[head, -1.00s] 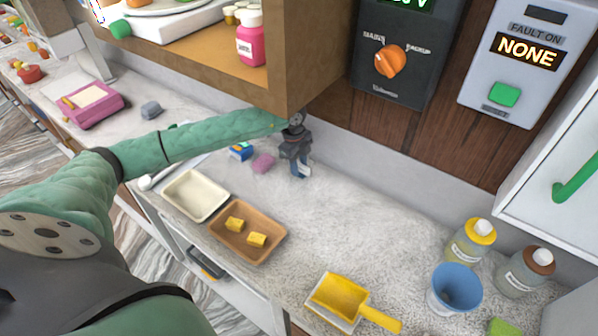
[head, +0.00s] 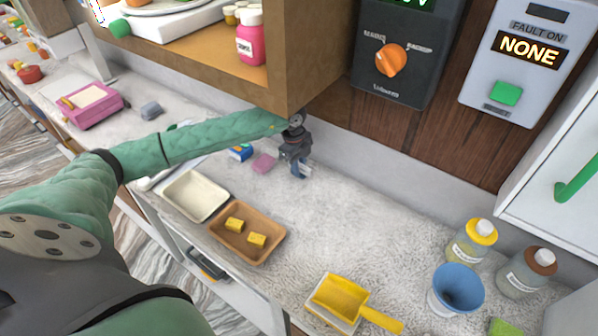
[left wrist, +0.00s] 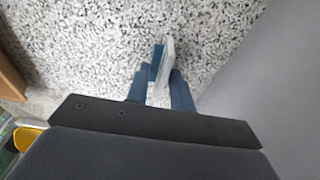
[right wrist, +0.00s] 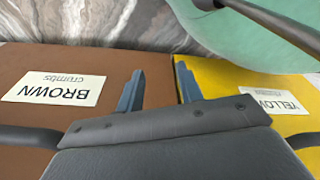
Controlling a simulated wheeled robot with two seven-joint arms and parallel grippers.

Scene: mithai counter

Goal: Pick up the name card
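My left gripper (head: 302,170) is low over the speckled counter, below the wooden shelf's corner. In the left wrist view, the name card (left wrist: 168,58) stands between my left fingers (left wrist: 160,85) as a thin pale slab with a blue side. The fingers appear to touch it on both sides. In the head view the gripper mostly hides the card, and its writing cannot be read. My right gripper (right wrist: 160,85) is open and empty, with a brown box (right wrist: 60,65) and a yellow box (right wrist: 235,85) in its view.
A cream tray (head: 172,200) and a brown tray (head: 219,241) stand nearer. A yellow scoop (head: 340,297), blue cup (head: 457,285) and bottles are at right. The shelf (head: 298,70) overhangs.

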